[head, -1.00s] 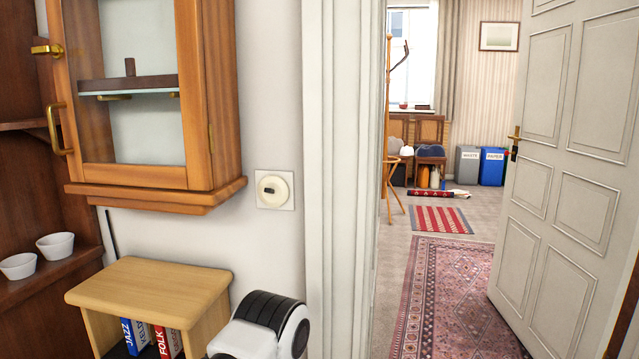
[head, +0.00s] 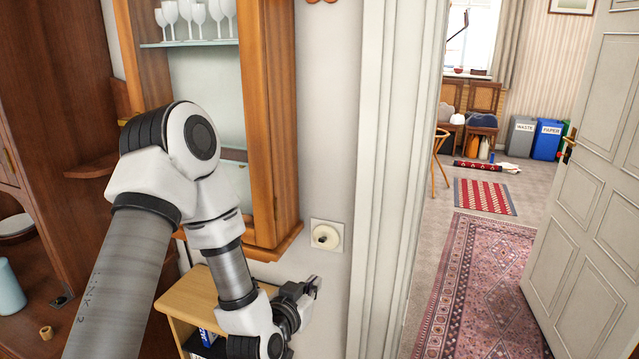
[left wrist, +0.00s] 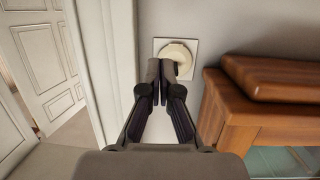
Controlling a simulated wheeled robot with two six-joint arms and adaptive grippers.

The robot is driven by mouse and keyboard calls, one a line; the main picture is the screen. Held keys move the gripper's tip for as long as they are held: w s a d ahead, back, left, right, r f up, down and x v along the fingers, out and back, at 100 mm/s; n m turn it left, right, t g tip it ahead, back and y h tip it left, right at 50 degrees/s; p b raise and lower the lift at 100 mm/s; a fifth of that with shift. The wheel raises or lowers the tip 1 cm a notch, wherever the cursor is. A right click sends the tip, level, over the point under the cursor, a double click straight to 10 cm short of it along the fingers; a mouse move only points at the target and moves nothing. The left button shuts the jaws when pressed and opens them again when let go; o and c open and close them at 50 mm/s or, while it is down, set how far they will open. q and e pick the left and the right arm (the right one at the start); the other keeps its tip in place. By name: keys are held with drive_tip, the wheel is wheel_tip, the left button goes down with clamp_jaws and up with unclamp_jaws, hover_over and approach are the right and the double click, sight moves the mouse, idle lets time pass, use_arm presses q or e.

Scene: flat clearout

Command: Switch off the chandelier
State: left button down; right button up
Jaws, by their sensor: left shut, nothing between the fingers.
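A round cream wall switch (head: 326,237) on a square white plate is set in the wall between the wooden cabinet and the door frame. Its small dark knob shows in the head view. The switch (left wrist: 175,56) also shows in the left wrist view, just beyond the fingertips, its lower part partly covered by them. My left gripper (head: 314,284) is shut and empty, below the switch and slightly left of it in the head view. In the left wrist view the closed fingers (left wrist: 160,88) point toward the wall; I cannot tell whether they touch it. The chandelier is not in view. My right gripper is not in view.
A wooden cabinet (head: 272,130) with a glass door hangs left of the switch. A small wooden shelf (head: 185,305) stands below. The white door frame (head: 395,150) is at the right, with an open door (head: 590,200) and a rug (head: 470,275) beyond.

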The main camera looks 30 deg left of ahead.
use_arm(q)
wheel_tip(320, 180, up, 10)
drive_tip(key=a+t+y+p, duration=0.1)
drive_tip(key=a+t+p, duration=0.1)
drive_tip(key=p, duration=0.4)
hover_over(323, 240)
drive_tip(key=shift+a+f+n+y, duration=0.2)
drive_tip(key=shift+n+y, duration=0.1)
drive_tip(key=f, duration=0.1)
drive_tip(key=s+f+p, duration=0.1)
drive_tip(key=f, duration=0.1)
drive_tip(key=shift+d+f, duration=0.1)
drive_tip(key=shift+f, duration=0.2)
drive_tip(key=shift+s+f, duration=0.15)
drive_tip(key=shift+f, duration=0.15)
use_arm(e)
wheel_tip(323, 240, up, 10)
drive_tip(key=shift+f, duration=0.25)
